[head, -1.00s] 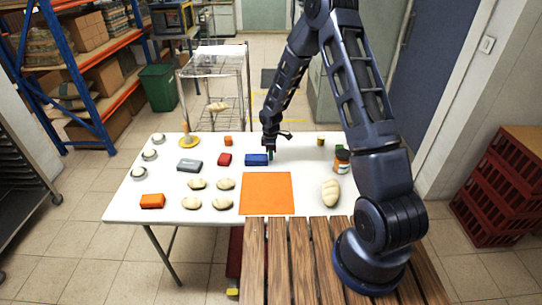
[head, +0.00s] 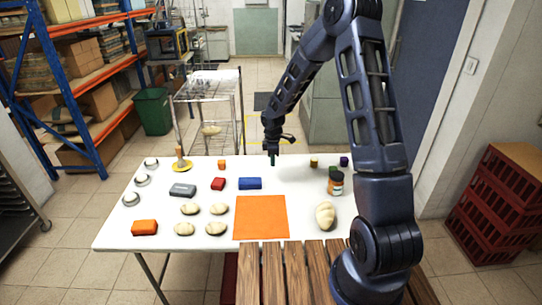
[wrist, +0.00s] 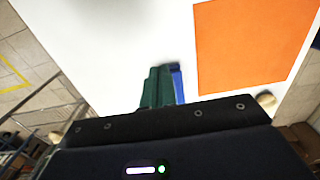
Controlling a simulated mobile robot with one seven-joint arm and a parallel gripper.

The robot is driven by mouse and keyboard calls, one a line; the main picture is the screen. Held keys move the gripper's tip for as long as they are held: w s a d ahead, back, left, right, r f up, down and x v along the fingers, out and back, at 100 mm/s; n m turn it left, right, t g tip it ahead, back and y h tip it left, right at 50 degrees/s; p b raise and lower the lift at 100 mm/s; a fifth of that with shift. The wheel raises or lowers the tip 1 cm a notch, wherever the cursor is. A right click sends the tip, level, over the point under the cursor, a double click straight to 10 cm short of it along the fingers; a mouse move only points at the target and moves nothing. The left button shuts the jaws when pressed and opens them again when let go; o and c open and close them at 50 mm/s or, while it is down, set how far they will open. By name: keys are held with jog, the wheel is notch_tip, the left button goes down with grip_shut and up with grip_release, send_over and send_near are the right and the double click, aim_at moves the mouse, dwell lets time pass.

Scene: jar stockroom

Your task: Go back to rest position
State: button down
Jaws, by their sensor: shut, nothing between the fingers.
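My gripper (head: 273,160) is above the back edge of the white table (head: 130,222), pointing down, shut and empty. In the wrist view its green fingers (wrist: 157,88) are together, with part of the blue block (wrist: 177,84) showing right beside them in the picture. In the head view the blue block (head: 250,183) lies on the table in front of and to the left of my gripper, apart from it. The orange mat (head: 261,217) lies flat on the table and is bare.
A red block (head: 218,184), a grey block (head: 182,190), an orange block (head: 145,228) and several pale bread-like lumps (head: 190,209) lie on the left. A jar (head: 336,183) and a larger lump (head: 325,215) stand on the right. A wire rack (head: 208,110) is behind the table.

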jog(key=s+d+r+m+t, duration=0.1)
jog(key=s+d+r+m, duration=0.3)
jog(key=r, duration=0.4)
jog(key=s+d+r+m+t, duration=0.1)
jog(key=s+d+r+m, duration=0.15)
jog(key=d+r, duration=0.5)
jog(key=s+d+r+m, duration=0.3)
jog(key=s+d+r, duration=0.15)
jog(key=r, duration=0.45)
jog(key=s+d+r+m+t, duration=0.1)
jog(key=s+d+r+m, duration=0.1)
jog(key=s, duration=0.5)
jog(key=s+d+r+m, duration=0.3)
jog(key=s+r, duration=0.1)
jog(key=s, duration=0.3)
jog(key=s+d+r+m+t, duration=0.1)
jog(key=s+d+r+m, duration=0.1)
jog(key=s, duration=0.5)
jog(key=shift+d+r+m+t, duration=0.15)
jog(key=shift+r+m+t, duration=0.15)
jog(key=shift+r+m, duration=0.45)
jog(key=shift+s, duration=0.1)
dwell(2.6)
